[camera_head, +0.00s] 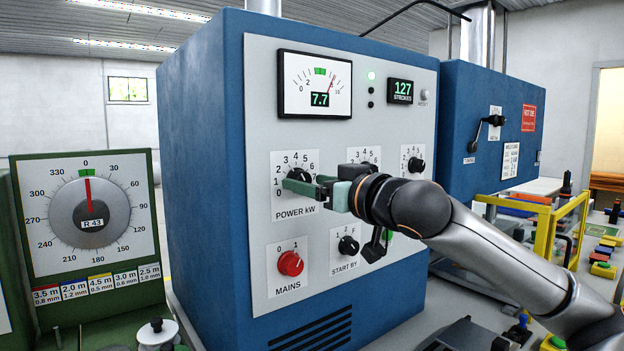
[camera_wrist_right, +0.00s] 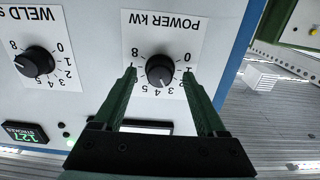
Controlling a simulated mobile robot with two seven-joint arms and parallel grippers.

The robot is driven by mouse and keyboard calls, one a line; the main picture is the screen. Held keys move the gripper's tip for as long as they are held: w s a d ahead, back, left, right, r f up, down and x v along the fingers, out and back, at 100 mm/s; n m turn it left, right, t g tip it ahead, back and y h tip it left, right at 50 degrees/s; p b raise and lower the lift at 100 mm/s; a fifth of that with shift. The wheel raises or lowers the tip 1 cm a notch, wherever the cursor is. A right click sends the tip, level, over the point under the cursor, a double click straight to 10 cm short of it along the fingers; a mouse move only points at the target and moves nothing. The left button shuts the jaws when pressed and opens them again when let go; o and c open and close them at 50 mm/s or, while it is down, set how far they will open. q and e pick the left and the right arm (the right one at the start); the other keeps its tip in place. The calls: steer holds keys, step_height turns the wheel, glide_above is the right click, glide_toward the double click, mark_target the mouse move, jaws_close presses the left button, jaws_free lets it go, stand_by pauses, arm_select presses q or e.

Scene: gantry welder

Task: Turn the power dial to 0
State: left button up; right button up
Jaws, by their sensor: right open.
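The power dial is a black round knob (camera_head: 298,176) on a white plate marked POWER kW on the blue cabinet's grey front panel. It also shows upside down in the right wrist view (camera_wrist_right: 160,70), its white mark appearing to point near 4. My right gripper (camera_head: 308,187) is open at the dial. In the right wrist view its two green fingers (camera_wrist_right: 160,73) stand one on each side of the knob, with small gaps showing. In the head view the fingers partly cover the plate. My left gripper is not in view.
Above the dial, a meter (camera_head: 315,85) reads 7.7 and a counter (camera_head: 402,91) reads 127 strokes. A red mains knob (camera_head: 290,263) and a start knob (camera_head: 348,245) sit below. The weld dial (camera_wrist_right: 36,62) is beside the power dial. A green gauge stand (camera_head: 88,215) is left.

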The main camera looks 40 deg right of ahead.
jaws_close()
stand_by(0.5)
steer(key=n, duration=0.4)
steer(key=shift+r+n+p, duration=0.1)
steer(key=shift+n+p, duration=0.2)
steer(key=shift+p, duration=0.05)
steer(key=n, duration=0.4)
steer(key=shift+n+p, duration=0.3)
steer(key=shift+p, duration=0.1)
steer(key=n+p, duration=0.1)
steer(key=n, duration=0.3)
steer(key=shift+n, duration=0.3)
steer(key=shift+n+p, duration=0.65)
steer(key=shift+n, duration=1.45)
